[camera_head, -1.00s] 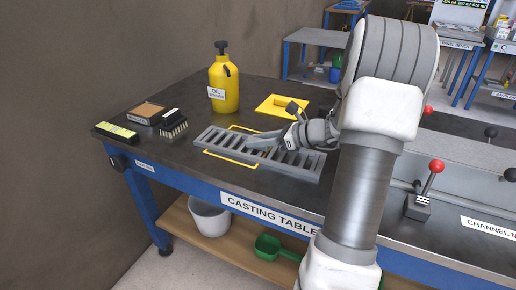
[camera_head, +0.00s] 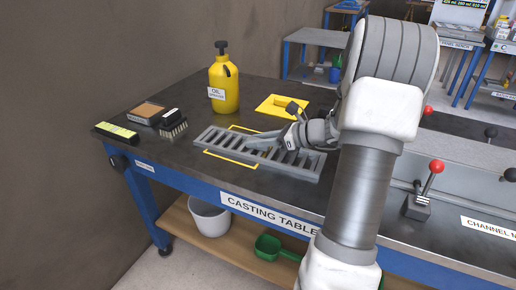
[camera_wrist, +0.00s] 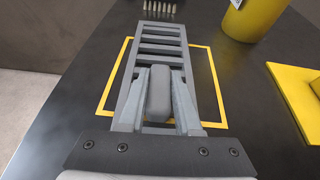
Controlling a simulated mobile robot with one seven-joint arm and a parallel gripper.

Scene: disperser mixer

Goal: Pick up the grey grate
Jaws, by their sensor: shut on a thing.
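The grey grate (camera_head: 223,142) is a long slotted rack on the dark casting table, lying across a yellow outlined square (camera_head: 228,158). In the wrist view the grate (camera_wrist: 160,37) stretches away from me, and the yellow outline (camera_wrist: 207,75) shows on both sides of it. My gripper (camera_head: 262,141) reaches in from the right over the grate's middle. In the wrist view my gripper (camera_wrist: 158,98) is shut on a grey bar of the grate between its two fingers. I cannot tell whether the grate is clear of the tabletop.
A brush (camera_head: 173,124), a brown-topped block (camera_head: 146,113) and a yellow-green labelled block (camera_head: 117,132) lie at left. Red-knobbed levers (camera_head: 436,166) are at right.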

